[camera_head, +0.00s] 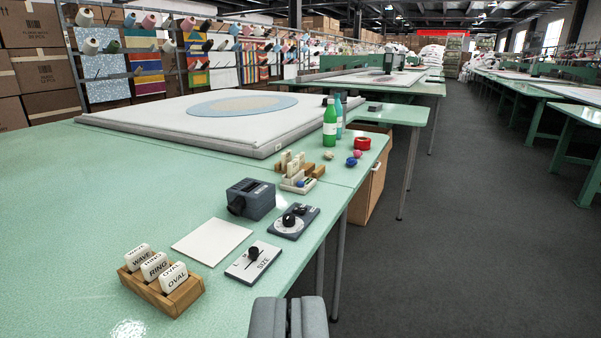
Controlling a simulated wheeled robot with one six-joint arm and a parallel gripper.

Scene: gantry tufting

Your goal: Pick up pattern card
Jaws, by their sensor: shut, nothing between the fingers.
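Three white pattern cards stand in a wooden holder (184,297) at the lower left of the green table. They are the WAVE card (138,258), the RING card (154,266) and the OVAL card (173,277), upright in a row. My gripper (289,303) shows at the bottom edge, its two grey fingers together and empty. In the picture it is to the right of the holder and apart from it. The lower part of my gripper is cut off by the frame.
Near the holder lie a blank white sheet (212,241), a SIZE slider panel (253,262), a dial panel (293,222) and a dark grey box (250,199). Farther back are a small block rack (298,183), bottles (330,124) and a large tufting frame (160,120). The table's left part is clear.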

